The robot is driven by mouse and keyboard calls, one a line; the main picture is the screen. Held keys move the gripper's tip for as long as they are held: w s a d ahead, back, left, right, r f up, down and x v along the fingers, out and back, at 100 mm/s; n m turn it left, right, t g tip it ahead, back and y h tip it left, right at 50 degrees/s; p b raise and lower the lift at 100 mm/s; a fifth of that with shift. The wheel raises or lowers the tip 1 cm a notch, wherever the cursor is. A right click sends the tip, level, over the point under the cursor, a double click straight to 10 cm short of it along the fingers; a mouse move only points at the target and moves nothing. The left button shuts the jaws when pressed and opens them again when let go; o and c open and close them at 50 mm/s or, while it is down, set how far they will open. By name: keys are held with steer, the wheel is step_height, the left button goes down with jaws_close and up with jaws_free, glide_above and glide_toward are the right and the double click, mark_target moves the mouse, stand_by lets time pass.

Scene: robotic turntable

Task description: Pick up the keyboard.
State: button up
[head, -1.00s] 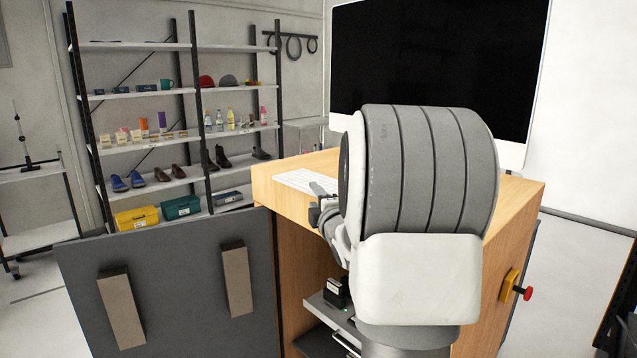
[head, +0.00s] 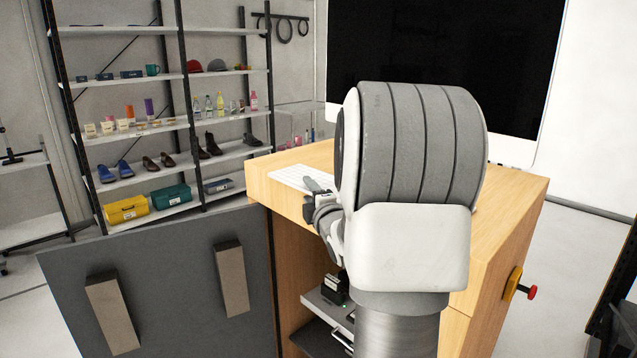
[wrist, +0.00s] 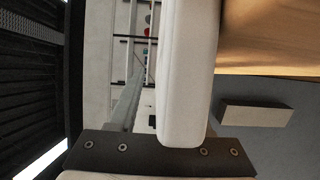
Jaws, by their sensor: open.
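The white keyboard (head: 293,176) lies flat on the wooden desk top (head: 323,155), near the front left edge. My gripper (head: 313,194) is at the keyboard's near right end. One grey finger lies above the keyboard there; the other is not clearly seen. In the wrist view a white slab with a rounded end, seemingly the keyboard (wrist: 187,75) seen edge-on, reaches close to my dark gripper body. A grey finger stands to its left with a gap; the other finger looks hidden. The jaws are open. My forearm covers much of the desk top.
A large black monitor (head: 450,60) stands behind my arm. The desk's grey door (head: 165,290) hangs open at the left. A red knob (head: 531,292) sticks out on the right side. Shelves (head: 160,130) with shoes, bottles and boxes stand at the back left.

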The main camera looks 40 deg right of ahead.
steer(key=shift+c, duration=0.3)
jaws_close()
stand_by(1.1)
